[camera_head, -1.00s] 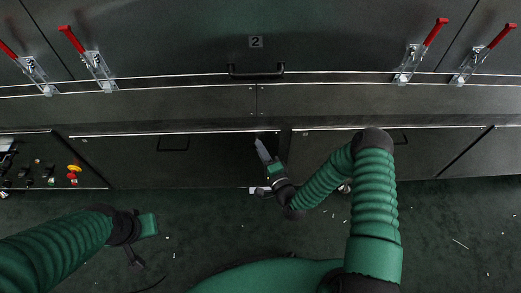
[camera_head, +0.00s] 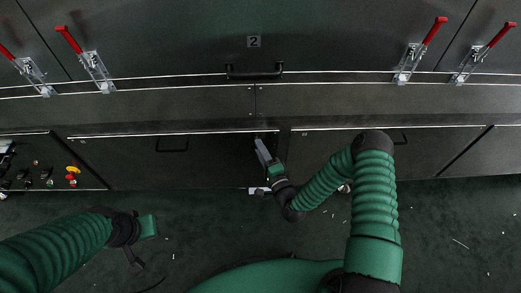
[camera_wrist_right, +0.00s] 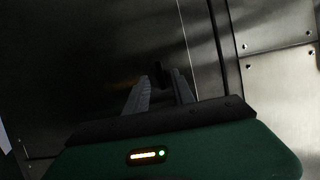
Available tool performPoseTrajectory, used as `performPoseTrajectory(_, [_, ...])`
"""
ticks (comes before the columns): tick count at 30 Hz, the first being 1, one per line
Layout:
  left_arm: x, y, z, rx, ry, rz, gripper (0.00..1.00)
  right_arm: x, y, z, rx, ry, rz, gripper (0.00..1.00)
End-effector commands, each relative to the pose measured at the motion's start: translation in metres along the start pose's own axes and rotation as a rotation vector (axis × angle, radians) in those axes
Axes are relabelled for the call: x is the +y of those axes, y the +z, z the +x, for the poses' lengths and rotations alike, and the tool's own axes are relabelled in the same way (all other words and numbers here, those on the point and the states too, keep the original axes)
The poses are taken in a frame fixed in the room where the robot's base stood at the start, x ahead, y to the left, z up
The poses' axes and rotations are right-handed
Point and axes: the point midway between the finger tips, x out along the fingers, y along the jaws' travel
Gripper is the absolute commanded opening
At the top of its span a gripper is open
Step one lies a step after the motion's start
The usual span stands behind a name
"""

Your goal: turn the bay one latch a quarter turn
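The latch (camera_wrist_right: 158,72) appears as a small dark upright piece on the dark panel in the right wrist view. My right gripper (camera_wrist_right: 160,82) points toward it with its two fingers apart and the latch between or just beyond the tips; I cannot tell if they touch it. In the head view my right gripper (camera_head: 260,146) is at the right end of the lower left door (camera_head: 120,165), and the latch there is hidden or too dark to make out. My left gripper (camera_head: 136,262) hangs low at the left, far from the door; its fingers are unclear.
A black handle (camera_head: 172,144) is on the lower left door. A control panel (camera_head: 45,170) with red and yellow buttons stands at the left. Red-handled clamps (camera_head: 97,70) hold the upper door marked 2 (camera_head: 200,40). The floor (camera_head: 440,225) is open, with small pale scraps.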

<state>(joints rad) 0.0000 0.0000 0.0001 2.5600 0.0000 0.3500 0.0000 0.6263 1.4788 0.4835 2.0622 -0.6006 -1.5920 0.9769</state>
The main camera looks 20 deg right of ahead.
Motion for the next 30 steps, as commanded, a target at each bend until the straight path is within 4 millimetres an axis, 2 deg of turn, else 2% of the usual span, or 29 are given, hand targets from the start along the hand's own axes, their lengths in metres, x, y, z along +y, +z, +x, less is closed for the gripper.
performPoseTrajectory(4, [0.0, 0.0, -0.002, 0.0, 0.0, 0.0, 0.0, -0.001, 0.0, -0.002, -0.001, -0.001, 0.0, 0.3])
performPoseTrajectory(7, [0.0, -0.002, -0.007, 0.0, 0.0, 0.0, 0.0, -0.003, 0.0, -0.014, 0.0, 0.0, 0.0, 0.3])
performPoseTrajectory(11, [0.0, -0.004, -0.018, 0.0, 0.0, 0.0, 0.0, -0.003, 0.0, -0.046, 0.0, 0.004, 0.002, 0.3])
performPoseTrajectory(18, [0.0, -0.009, -0.036, 0.0, 0.0, 0.0, 0.0, -0.002, 0.0, -0.117, 0.001, 0.006, 0.005, 0.3])
performPoseTrajectory(21, [0.0, -0.01, -0.041, 0.0, 0.0, 0.0, 0.0, -0.001, 0.0, -0.141, 0.001, 0.004, 0.004, 0.3])
performPoseTrajectory(25, [0.0, -0.01, -0.044, 0.0, 0.0, 0.0, 0.0, 0.0, -0.001, -0.161, 0.0, 0.002, 0.003, 0.3])
performPoseTrajectory(30, [0.0, -0.011, -0.044, 0.0, 0.0, 0.0, 0.0, 0.001, -0.001, -0.169, 0.0, 0.001, 0.002, 0.3])
